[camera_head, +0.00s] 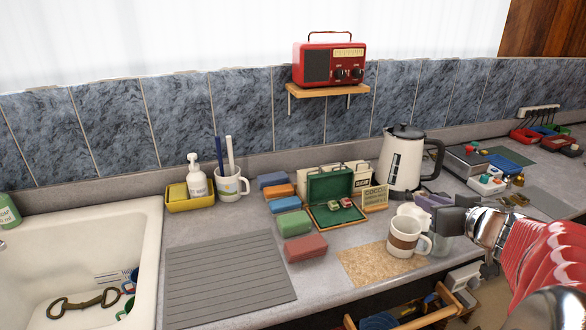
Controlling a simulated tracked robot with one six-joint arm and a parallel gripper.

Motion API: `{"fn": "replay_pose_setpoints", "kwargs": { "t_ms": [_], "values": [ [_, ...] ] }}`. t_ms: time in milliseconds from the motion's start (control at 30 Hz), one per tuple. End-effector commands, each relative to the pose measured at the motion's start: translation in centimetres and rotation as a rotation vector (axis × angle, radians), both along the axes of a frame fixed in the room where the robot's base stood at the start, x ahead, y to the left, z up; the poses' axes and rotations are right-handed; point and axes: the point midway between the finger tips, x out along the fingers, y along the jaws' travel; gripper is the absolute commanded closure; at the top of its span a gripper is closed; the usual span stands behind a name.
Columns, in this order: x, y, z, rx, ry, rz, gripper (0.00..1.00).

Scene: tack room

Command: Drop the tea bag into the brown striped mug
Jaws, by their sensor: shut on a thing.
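The brown striped mug (403,240) is white with a brown band. It stands upright on a cork mat on the counter, its handle to the right. My gripper (436,213) reaches in from the right, its dark fingers just behind and above the mug's right side. It is shut on a pale, whitish thing (413,211), which looks like the tea bag. This shows at the mug's far rim; I cannot tell whether it is above the opening or behind it. The mug's inside is hardly visible.
An open green box (329,188) with small packets stands behind the cork mat (360,265). A white kettle (401,160) stands close behind my gripper. Colored sponges (305,247) lie left of the mat. The ribbed grey mat (228,282) is bare, beside the sink (140,225).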

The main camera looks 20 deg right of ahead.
Motion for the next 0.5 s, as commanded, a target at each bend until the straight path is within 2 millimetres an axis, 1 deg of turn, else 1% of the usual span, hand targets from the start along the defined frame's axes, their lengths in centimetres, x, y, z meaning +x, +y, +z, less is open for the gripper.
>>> {"fn": "replay_pose_setpoints", "kwargs": {
  "t_ms": [100, 200, 367, 500],
  "values": [
    [0.0, 0.0, -1.4, 0.004, 0.001, 0.001, 1.00],
    [0.0, 0.1, -2.2, 0.002, 0.001, 0.001, 1.00],
    [0.0, 0.1, -3.0, 0.001, 0.001, 0.002, 1.00],
    [0.0, 0.1, -3.2, 0.001, 0.000, 0.002, 1.00]
  ]
}}
